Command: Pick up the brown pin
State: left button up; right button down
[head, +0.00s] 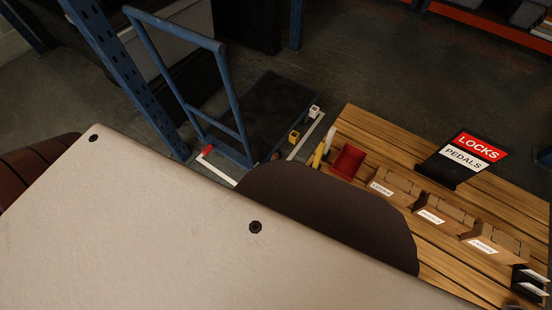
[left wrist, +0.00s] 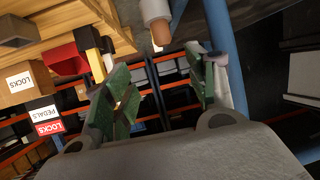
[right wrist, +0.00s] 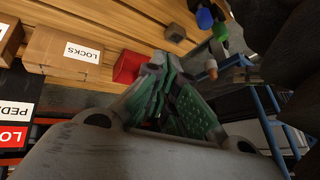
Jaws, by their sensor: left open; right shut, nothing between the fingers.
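The brown pin (left wrist: 159,32) shows in the left wrist view as a brown rounded tip below a pale cylinder. My left gripper (left wrist: 165,88) is open, its green-padded fingers apart, with the pin's tip seen in the gap beyond them; I cannot tell whether they touch it. In the right wrist view a small brown tip (right wrist: 211,69), apparently the same pin, shows beyond my right gripper (right wrist: 168,75). The right gripper is shut and empty. In the head view, a large pale part of my own body hides both grippers.
A red bin (head: 348,161), yellow pieces (head: 318,155) and labelled cardboard boxes (head: 394,187) stand on the wooden slatted table (head: 385,150). A LOCKS/PEDALS sign (head: 463,157) stands behind them. A blue-framed cart (head: 233,100) is beyond the table, left. Blue and green pieces (right wrist: 205,18) show in the right wrist view.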

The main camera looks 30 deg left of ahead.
pick_arm(q)
jog(key=shift+s+a+f, duration=0.15)
jog(key=shift+a, duration=0.2)
pick_arm(e)
jog(key=shift+a+f, duration=0.1)
pick_arm(q)
jog(key=b, duration=0.3)
send_near(275, 157)
jog(key=x, duration=0.3)
jog(key=shift+b+x, duration=0.35)
jog(key=shift+x, duration=0.65)
pick_arm(e)
jog(key=shift+t+y, duration=0.4)
jog(key=shift+w+a+f, duration=0.1)
jog(key=shift+a+f, duration=0.1)
jog(key=shift+f, duration=0.85)
jog(key=shift+w+a+f, duration=0.1)
jog(key=shift+a+f, duration=0.05)
jog(key=shift+f, duration=0.9)
pick_arm(q)
jog(key=shift+f, duration=0.1)
pick_arm(e)
jog(key=shift+f, duration=0.1)
